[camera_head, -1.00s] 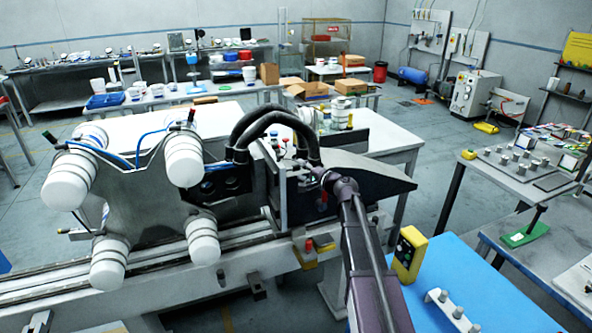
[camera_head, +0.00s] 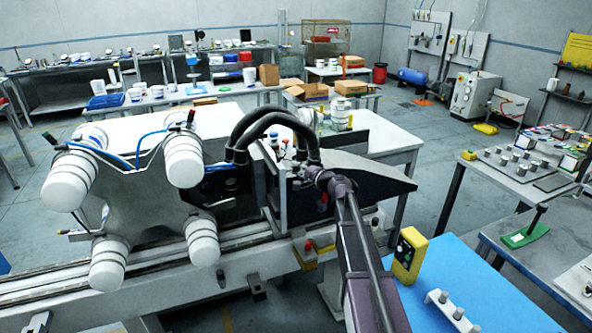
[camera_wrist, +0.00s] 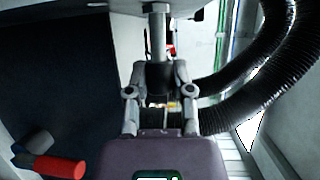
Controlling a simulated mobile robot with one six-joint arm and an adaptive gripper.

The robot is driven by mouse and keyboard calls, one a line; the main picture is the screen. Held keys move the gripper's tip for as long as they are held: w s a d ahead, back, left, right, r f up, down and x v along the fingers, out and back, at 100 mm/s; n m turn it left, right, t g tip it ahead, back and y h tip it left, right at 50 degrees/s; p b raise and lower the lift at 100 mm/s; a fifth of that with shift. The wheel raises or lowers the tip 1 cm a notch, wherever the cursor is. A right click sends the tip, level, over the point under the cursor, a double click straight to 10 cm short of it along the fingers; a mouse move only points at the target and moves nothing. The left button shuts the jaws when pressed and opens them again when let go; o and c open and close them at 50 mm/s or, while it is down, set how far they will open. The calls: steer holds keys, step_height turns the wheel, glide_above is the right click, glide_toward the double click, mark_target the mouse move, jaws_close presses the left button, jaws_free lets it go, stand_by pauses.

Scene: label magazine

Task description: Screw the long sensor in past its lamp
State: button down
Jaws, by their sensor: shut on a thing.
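My gripper (camera_wrist: 159,82) is shut on the long sensor (camera_wrist: 158,28) in the wrist view, one finger on each side of its dark lower body. The sensor's slimmer metallic shaft runs up between the fingers to a pale plate (camera_wrist: 190,9) at the top edge. A small orange-lit spot (camera_wrist: 166,104), perhaps the lamp, shows between the fingers near the palm. Where the shaft's tip ends, and any thread, cannot be seen. In the head view my arm reaches to the machine head, and the gripper and sensor cannot be made out there.
Thick black ribbed hoses (camera_wrist: 265,95) curve close on the right of the gripper; they arch over the machine head (camera_head: 272,118) in the head view. A red-ended cylinder (camera_wrist: 60,166) lies at lower left in the wrist view. A yellow control box (camera_head: 409,254) stands on the blue surface.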

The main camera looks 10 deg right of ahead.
steer(key=shift+r+p, duration=0.2)
steer(key=shift+p, duration=0.35)
steer(key=shift+g+h+p, duration=0.4)
steer(key=shift+g+p, duration=0.2)
steer(key=shift+p, duration=0.05)
steer(key=shift+f+m+g+p, duration=0.1)
steer(key=shift+m+g+p, duration=0.3)
steer(key=shift+p, duration=0.2)
steer(key=shift+f, duration=0.1)
steer(key=shift+c, duration=2.4)
jaws_free()
steer(key=shift+s, duration=0.1)
